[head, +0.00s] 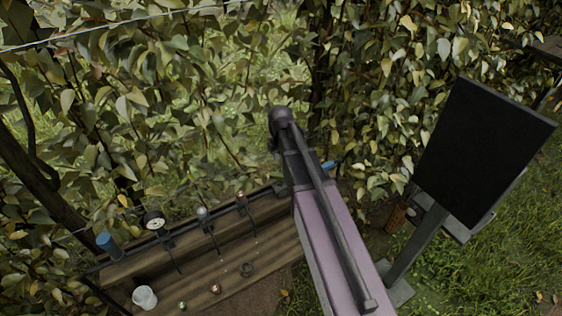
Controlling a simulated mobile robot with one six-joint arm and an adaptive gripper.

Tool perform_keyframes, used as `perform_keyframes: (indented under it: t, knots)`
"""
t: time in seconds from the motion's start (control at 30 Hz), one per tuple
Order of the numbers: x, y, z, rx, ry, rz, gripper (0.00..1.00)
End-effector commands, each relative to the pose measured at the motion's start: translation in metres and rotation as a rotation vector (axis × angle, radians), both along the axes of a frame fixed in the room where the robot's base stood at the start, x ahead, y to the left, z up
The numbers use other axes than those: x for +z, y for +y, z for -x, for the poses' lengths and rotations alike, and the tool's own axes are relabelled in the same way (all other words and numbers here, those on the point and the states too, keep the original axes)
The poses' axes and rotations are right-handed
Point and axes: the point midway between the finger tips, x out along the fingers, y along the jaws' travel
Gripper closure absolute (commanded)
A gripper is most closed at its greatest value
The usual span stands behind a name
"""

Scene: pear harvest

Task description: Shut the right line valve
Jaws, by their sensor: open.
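A wooden bench (207,268) with a dark rail along its back stands at the lower left in the head view. A small blue part (328,166) shows just right of my arm, near the bench's right end. It may belong to the right line valve, but my arm hides what lies beside it, and I cannot tell its setting. A blue cylinder (109,244) stands at the rail's left end. My arm rises from the bottom centre across the bench's right end. I cannot make out my gripper's fingers.
A round white-faced gauge (154,219) and thin stemmed fittings stand along the rail. A white cup (145,297), a dark ring (247,269) and small round items lie on the bench. A black panel (484,146) on a post stands right. Leafy branches fill the back.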

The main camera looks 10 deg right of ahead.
Motion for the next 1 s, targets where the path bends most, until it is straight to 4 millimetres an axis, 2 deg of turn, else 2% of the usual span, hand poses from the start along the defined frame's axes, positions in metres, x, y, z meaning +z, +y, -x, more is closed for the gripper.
perform_keyframes:
  t: [0.1, 0.93, 1.0]
  knots:
    - [0.014, 0.000, 0.000, 0.000, 0.000, 0.000, 0.34]
    - [0.082, 0.000, 0.000, 0.000, 0.000, 0.000, 0.34]
    - [0.083, 0.000, 0.005, -0.035, 0.000, 0.000, 0.34]
